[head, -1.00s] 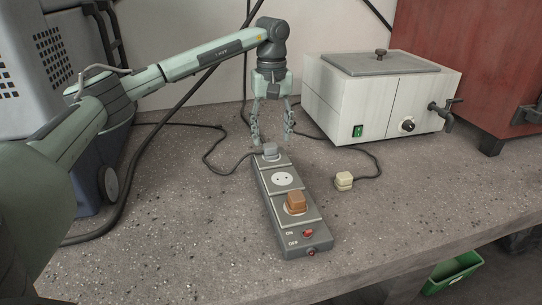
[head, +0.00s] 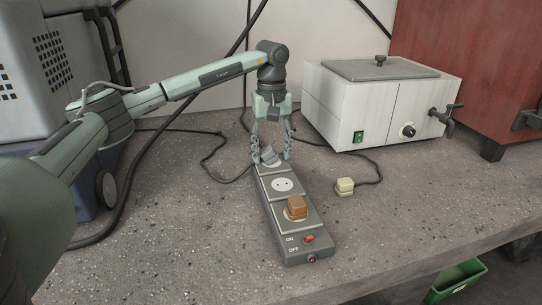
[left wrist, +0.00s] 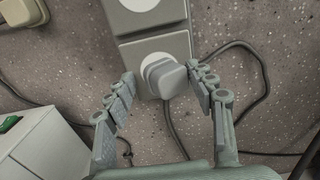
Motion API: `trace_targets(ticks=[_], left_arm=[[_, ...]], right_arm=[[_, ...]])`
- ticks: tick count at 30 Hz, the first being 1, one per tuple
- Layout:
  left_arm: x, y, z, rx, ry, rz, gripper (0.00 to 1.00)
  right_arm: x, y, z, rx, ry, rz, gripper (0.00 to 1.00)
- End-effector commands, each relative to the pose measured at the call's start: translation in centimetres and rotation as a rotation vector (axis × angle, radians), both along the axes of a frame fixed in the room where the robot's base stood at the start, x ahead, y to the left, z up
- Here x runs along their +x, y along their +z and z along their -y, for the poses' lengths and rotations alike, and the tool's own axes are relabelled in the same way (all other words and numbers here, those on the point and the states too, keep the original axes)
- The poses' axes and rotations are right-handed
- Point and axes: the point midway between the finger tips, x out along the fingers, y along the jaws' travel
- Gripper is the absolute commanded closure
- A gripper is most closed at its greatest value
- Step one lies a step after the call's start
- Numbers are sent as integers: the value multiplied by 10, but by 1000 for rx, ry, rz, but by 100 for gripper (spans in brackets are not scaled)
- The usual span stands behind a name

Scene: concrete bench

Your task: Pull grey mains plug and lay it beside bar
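The grey mains plug (head: 269,156) is at the far socket of the dark grey power bar (head: 296,243). It looks tilted in the head view, and whether its pins are still in the socket is hidden. My left gripper (head: 271,158) points down with its fingers on either side of the plug. In the left wrist view the plug (left wrist: 166,77) lies between the fingertips (left wrist: 167,80). A gap shows at the left finger; the right finger is close to the plug or touching it. My right gripper is not in view.
A brown plug (head: 297,207) sits in the bar's near socket; the middle socket (head: 283,184) is empty. A cream plug (head: 345,186) lies on the bench to the right, before a white bath (head: 350,105). Bare bench (head: 190,235) lies left of the bar.

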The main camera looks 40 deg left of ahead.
Motion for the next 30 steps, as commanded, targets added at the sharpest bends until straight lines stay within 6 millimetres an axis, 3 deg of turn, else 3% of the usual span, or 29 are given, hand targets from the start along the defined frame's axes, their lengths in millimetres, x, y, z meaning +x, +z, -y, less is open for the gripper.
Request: trace_targets(ticks=[30], left_arm=[[-5, 0, -4, 1, 0, -2, 46]], right_arm=[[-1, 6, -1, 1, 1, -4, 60]])
